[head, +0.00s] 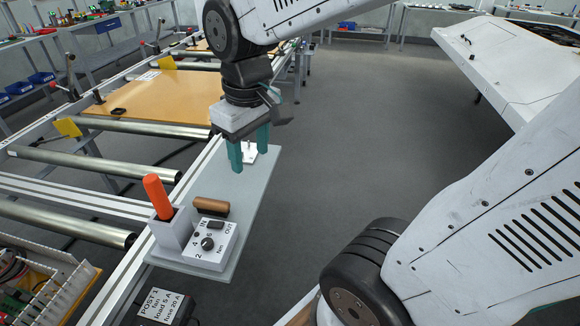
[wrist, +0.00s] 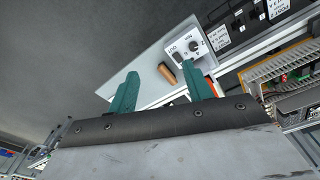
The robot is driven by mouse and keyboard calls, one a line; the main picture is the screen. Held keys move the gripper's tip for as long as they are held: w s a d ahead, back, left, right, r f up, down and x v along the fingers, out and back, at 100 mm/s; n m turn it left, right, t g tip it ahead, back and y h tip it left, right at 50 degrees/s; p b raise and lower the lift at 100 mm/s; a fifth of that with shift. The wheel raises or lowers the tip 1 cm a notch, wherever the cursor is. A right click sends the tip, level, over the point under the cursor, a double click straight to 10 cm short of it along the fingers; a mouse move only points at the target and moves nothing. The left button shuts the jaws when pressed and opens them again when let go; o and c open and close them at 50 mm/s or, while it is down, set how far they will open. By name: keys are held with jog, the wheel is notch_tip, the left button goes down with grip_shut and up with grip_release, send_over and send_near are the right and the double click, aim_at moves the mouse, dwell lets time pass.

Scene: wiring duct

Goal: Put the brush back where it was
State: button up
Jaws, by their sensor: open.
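A brown wooden piece (head: 211,206), possibly the brush, lies on the grey shelf (head: 222,237) behind a white dial box. It also shows in the wrist view (wrist: 166,74), between my finger tips in the picture; bristles cannot be made out. My gripper (head: 249,160) is open and empty, pointing down over the shelf's far part, beyond the brown piece. Its teal fingers also show in the wrist view (wrist: 161,71).
An orange handle (head: 157,197) stands in a grey holder (head: 172,230) at the shelf's near left. The dial box (head: 210,243) stands beside it. Metal rollers (head: 92,166) and a wooden board (head: 150,98) lie to the left. Open floor (head: 335,145) lies right of the shelf.

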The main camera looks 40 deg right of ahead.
jog(key=s+r+m, duration=0.1)
jog(key=s+m, duration=0.1)
jog(key=s, duration=0.8)
jog(key=shift+d+r, duration=0.15)
jog(key=shift+d, duration=0.15)
jog(key=shift+a+t, duration=0.1)
jog(key=shift+t, duration=0.2)
dwell(0.4)
